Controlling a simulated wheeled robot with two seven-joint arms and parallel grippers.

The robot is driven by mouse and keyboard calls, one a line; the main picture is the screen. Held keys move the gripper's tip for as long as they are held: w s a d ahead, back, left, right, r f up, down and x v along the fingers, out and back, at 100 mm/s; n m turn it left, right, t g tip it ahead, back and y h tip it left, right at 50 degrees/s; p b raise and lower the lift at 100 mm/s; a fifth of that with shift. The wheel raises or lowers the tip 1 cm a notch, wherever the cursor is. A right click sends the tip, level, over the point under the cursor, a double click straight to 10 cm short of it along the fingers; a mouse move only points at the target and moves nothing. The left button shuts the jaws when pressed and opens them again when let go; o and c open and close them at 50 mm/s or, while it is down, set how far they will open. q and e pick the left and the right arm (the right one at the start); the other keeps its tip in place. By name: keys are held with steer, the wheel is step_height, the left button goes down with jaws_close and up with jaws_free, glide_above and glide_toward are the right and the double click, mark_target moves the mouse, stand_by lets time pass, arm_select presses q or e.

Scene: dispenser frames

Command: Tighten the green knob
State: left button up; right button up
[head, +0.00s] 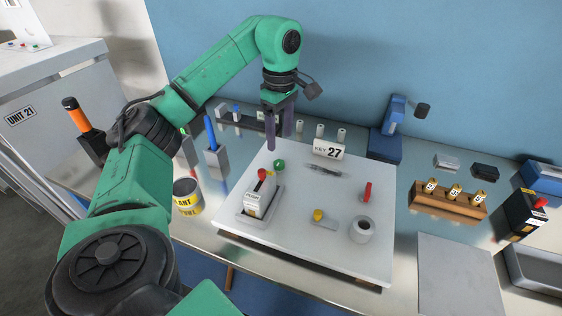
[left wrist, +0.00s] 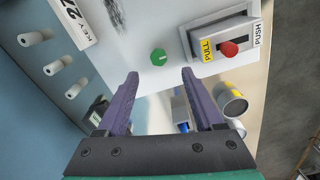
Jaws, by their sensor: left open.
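The green knob (head: 279,164) sits on the white panel (head: 325,245), near its far left corner, just behind a box with a red-tipped lever. In the left wrist view the knob (left wrist: 158,57) shows as a small green faceted cap with a light mark on top. It lies ahead of the fingertips, between their lines. My left gripper (head: 279,143) is open and points down near the panel's far left edge, apart from the knob. In the left wrist view its two purple fingers (left wrist: 159,73) are spread with nothing between them. My right gripper is not in view.
The push-pull lever box (head: 256,204) stands close to the knob; its red ball (left wrist: 229,48) shows in the wrist view. A KEY 27 sign (head: 328,149), a yellow knob (head: 318,215), a red lever (head: 367,191) and a grey ring (head: 363,229) occupy the panel.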

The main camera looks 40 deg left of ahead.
mark_target(280, 163)
arm_select(q)
steer(key=f, duration=0.4)
steer(key=f+p, duration=0.1)
steer(key=f, duration=0.3)
steer(key=shift+w+a, duration=0.1)
steer(key=shift+a, duration=0.1)
steer(key=shift+d+f, duration=0.1)
steer(key=shift+f, duration=0.3)
jaws_close()
